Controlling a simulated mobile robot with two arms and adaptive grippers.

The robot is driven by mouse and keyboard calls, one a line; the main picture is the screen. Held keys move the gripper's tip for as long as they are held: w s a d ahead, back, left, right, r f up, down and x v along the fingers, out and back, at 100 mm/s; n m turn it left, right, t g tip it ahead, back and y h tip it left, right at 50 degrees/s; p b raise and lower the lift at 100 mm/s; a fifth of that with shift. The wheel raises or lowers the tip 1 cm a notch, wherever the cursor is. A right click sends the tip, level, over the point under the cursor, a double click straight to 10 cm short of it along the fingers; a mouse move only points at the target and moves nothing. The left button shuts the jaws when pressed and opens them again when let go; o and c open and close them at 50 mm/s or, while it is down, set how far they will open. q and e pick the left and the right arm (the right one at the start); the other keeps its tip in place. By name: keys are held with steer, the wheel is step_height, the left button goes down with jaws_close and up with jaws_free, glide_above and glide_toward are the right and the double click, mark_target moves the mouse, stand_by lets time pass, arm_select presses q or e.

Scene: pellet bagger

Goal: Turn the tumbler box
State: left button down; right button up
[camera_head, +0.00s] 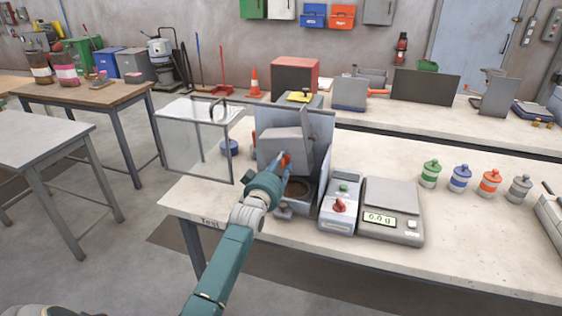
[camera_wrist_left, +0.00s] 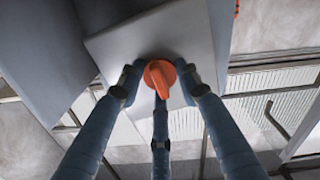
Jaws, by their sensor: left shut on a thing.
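The tumbler box is a grey metal box (camera_head: 283,143) tilted in a grey frame on the bench, in the middle of the head view. It has an orange knob or handle on its face, seen closely in the left wrist view (camera_wrist_left: 160,78). My left gripper (camera_head: 285,161) reaches up from below and is shut on the orange knob; its fingers (camera_wrist_left: 163,82) surround the knob in the left wrist view. The gripper and arm hide part of the box's lower side. My right gripper is not in view.
Below the box is a grey tray (camera_head: 299,190) with brown contents. To its right stand a control box with a red knob (camera_head: 339,206) and a scale (camera_head: 393,200). A clear guard panel (camera_head: 195,147) stands left. Several capped bottles (camera_head: 459,179) line the right of the bench.

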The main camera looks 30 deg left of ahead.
arm_select(q)
steer(key=n, duration=0.3)
steer(key=shift+r+n+p, duration=0.1)
steer(key=shift+n+p, duration=0.2)
steer(key=shift+n, duration=0.1)
steer(key=n, duration=0.3)
steer(key=shift+n, duration=0.3)
steer(key=n, duration=0.4)
steer(key=shift+p, duration=0.3)
steer(key=shift+n, duration=2)
steer(key=c, duration=1.2)
jaws_free()
steer(key=v, duration=1.2)
